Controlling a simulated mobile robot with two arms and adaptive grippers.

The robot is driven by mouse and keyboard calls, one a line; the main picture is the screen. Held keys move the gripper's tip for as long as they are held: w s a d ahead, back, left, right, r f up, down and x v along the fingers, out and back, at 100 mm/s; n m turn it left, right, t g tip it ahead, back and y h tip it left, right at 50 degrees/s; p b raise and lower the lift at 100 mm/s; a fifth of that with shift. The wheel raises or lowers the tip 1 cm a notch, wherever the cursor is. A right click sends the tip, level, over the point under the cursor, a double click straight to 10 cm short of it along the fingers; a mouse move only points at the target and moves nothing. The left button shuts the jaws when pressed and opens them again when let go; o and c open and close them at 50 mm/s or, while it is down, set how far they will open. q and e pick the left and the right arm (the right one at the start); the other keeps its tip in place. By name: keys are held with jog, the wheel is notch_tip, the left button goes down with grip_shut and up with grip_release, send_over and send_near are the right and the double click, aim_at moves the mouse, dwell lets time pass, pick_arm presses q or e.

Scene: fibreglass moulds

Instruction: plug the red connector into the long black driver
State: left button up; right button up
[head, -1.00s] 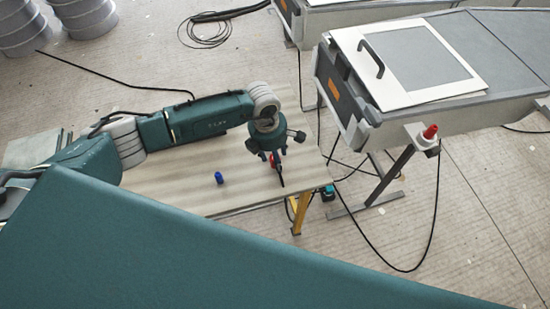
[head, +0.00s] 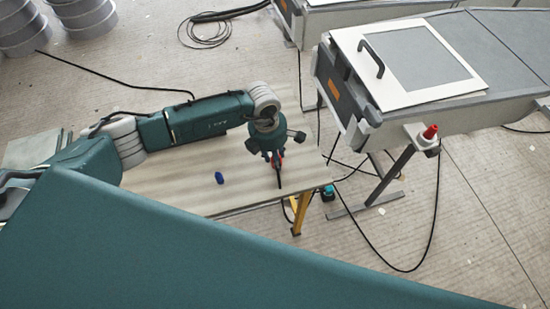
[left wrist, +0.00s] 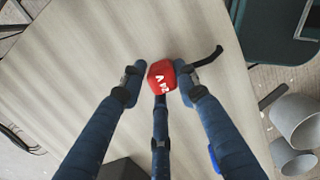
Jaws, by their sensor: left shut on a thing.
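My left gripper (left wrist: 158,88) is shut on the red connector (left wrist: 163,73), a small red block with white marks, seen between the fingertips in the left wrist view. In the head view the left gripper (head: 276,163) points down over the table's right part, and its fingers mostly hide the red connector. A short, bent black tail (left wrist: 207,59) sticks out beside the connector. A dark block (left wrist: 122,168) shows partly at the bottom of the left wrist view; I cannot tell whether it is the long black driver. My right gripper is not in view.
A blue cylinder (head: 219,178) is on the pale table (head: 180,196), left of the gripper. A grey mould bench (head: 470,115) with a framed lid and a red knob (head: 430,132) stands at the right. Black cables (head: 375,254) hang and lie between them.

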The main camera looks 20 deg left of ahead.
pick_arm(q)
notch_tip(320, 180, up, 20)
jog(key=b, duration=0.3)
dwell(0.4)
